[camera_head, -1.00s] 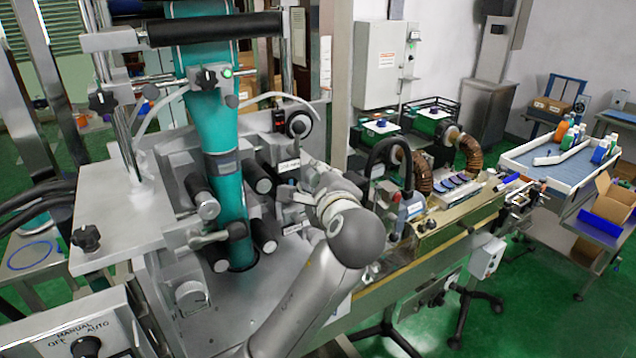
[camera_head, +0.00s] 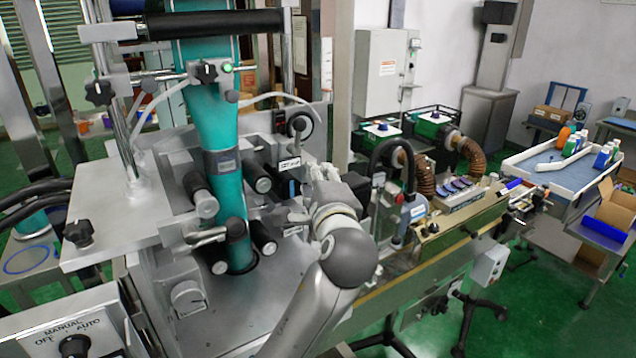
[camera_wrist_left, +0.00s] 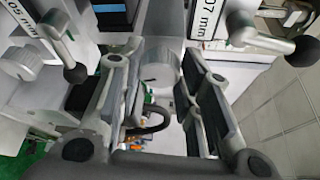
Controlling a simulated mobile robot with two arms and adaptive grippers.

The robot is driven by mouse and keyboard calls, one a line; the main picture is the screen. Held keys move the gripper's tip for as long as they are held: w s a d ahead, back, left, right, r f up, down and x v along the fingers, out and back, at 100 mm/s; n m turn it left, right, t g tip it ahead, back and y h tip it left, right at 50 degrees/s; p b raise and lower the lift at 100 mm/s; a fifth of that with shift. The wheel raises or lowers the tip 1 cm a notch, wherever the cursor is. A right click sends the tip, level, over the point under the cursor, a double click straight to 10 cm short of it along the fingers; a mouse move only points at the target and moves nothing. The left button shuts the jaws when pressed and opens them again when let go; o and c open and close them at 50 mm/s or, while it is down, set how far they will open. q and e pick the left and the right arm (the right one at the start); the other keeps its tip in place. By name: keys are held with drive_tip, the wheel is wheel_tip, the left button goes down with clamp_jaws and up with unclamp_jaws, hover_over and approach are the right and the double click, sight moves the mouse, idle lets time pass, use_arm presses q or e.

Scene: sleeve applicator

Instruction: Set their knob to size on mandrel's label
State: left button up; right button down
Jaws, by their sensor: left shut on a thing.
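My left gripper (camera_head: 324,180) is at the machine front, right of the teal sleeve (camera_head: 231,195). In the left wrist view, its two fingers (camera_wrist_left: 161,60) stand on either side of a round grey knob (camera_wrist_left: 159,72), shut on it. A white size label (camera_wrist_left: 298,22) at top right reads "07 mm", its start cut off. My right gripper is not in view.
A lever with a dark ball end (camera_wrist_left: 275,40) stands close to the right finger; another (camera_wrist_left: 62,50) is near the left one. A conveyor (camera_head: 450,235) runs to the right. A panel with a MANUAL/OFF/AUTO switch (camera_head: 75,345) is at the lower left.

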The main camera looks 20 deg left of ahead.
use_arm(q)
drive_tip(key=shift+f, duration=0.25)
drive_tip(key=o, duration=1)
drive_tip(key=shift+s+d+r, duration=0.1)
drive_tip(key=shift+r, duration=0.1)
drive_tip(key=shift+o, duration=0.2)
drive_tip(key=v, duration=1.2)
